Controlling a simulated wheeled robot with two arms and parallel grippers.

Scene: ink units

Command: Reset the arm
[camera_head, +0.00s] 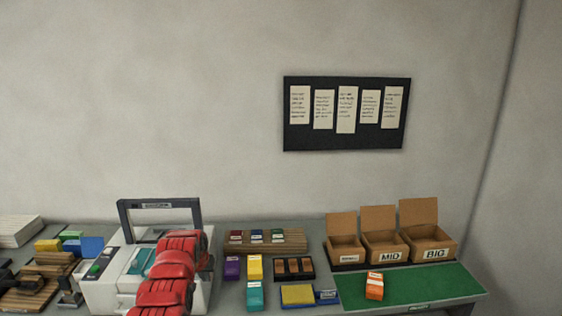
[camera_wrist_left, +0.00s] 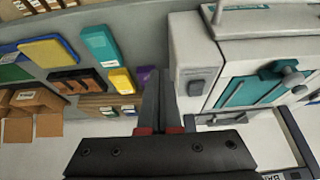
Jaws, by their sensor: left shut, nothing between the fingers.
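My left arm (camera_head: 170,272), red, reaches in from the bottom of the head view over the white machine; its gripper is mostly hidden behind the arm there. In the left wrist view my left gripper (camera_wrist_left: 160,98) shows with its dark fingers together and nothing between them. It is above the table, beside the white machine. My right gripper is in neither view.
The white machine (camera_head: 97,291) has a dark upright frame. To its right are a purple block (camera_head: 232,268), a yellow block (camera_head: 254,267), a teal block (camera_head: 254,296) and a yellow pad (camera_head: 297,295). An orange block (camera_head: 374,286) lies on the green mat (camera_head: 425,284), before three open cardboard boxes (camera_head: 392,253).

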